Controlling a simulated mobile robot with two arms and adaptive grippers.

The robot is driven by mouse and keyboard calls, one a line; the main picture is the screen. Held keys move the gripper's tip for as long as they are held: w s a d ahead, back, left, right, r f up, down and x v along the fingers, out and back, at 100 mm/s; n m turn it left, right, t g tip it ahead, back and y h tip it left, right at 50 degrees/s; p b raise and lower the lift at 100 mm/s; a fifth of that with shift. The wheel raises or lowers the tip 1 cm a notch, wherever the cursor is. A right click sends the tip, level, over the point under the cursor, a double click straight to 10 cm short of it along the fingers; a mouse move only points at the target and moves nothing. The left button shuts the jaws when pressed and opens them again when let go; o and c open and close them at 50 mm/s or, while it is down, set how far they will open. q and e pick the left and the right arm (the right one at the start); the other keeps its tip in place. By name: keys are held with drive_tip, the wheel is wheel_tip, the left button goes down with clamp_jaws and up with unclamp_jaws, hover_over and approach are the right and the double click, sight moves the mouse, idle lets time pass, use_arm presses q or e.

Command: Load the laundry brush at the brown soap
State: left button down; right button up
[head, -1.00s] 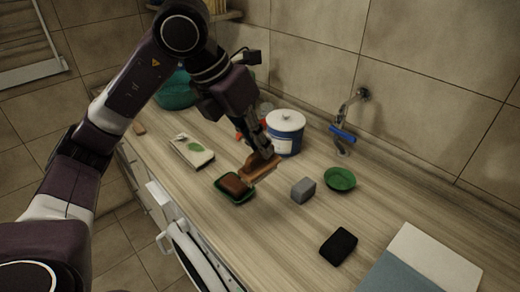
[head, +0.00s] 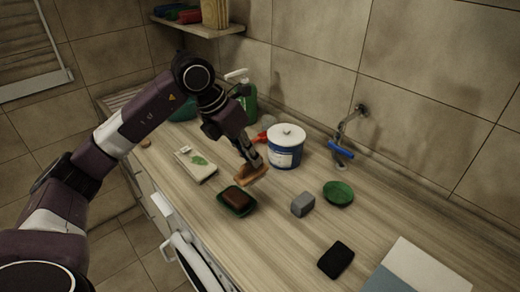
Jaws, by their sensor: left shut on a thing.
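The brown soap (head: 237,197) lies in a green dish (head: 249,209) on the wooden counter, near its front edge. My left gripper (head: 252,164) is shut on the wooden laundry brush (head: 250,176). It holds the brush above the counter, just behind and slightly right of the soap dish. The brush and soap look apart. The gripper's fingers hide part of the brush, and its bristles are too small to make out. My right gripper is not in view.
A blue and white lidded tub (head: 285,148) stands close behind the brush. A grey block (head: 303,204), a green bowl (head: 338,193) and a black sponge (head: 336,260) lie to the right. A packet (head: 195,165) lies left. A tap (head: 347,137) is at the wall.

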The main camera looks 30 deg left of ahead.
use_arm(q)
drive_tip(key=shift+w+a+f+b, duration=0.3)
drive_tip(key=shift+a+f, duration=0.85)
drive_tip(key=shift+f, duration=0.65)
drive_tip(key=shift+w+a+f+b, duration=0.3)
drive_tip(key=shift+a+f, duration=0.85)
drive_tip(key=shift+f, duration=0.65)
drive_tip(key=shift+w+a+f+b, duration=0.25)
drive_tip(key=shift+a+f, duration=0.9)
drive_tip(key=shift+f, duration=0.65)
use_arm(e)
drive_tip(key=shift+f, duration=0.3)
use_arm(q)
drive_tip(key=shift+f+b, duration=0.5)
drive_tip(key=shift+f, duration=0.1)
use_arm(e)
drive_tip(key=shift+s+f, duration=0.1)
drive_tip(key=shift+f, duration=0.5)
use_arm(q)
drive_tip(key=shift+r, duration=0.1)
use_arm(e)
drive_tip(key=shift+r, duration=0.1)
use_arm(q)
wheel_tip(320, 180, up, 7)
drive_tip(key=p, duration=0.4)
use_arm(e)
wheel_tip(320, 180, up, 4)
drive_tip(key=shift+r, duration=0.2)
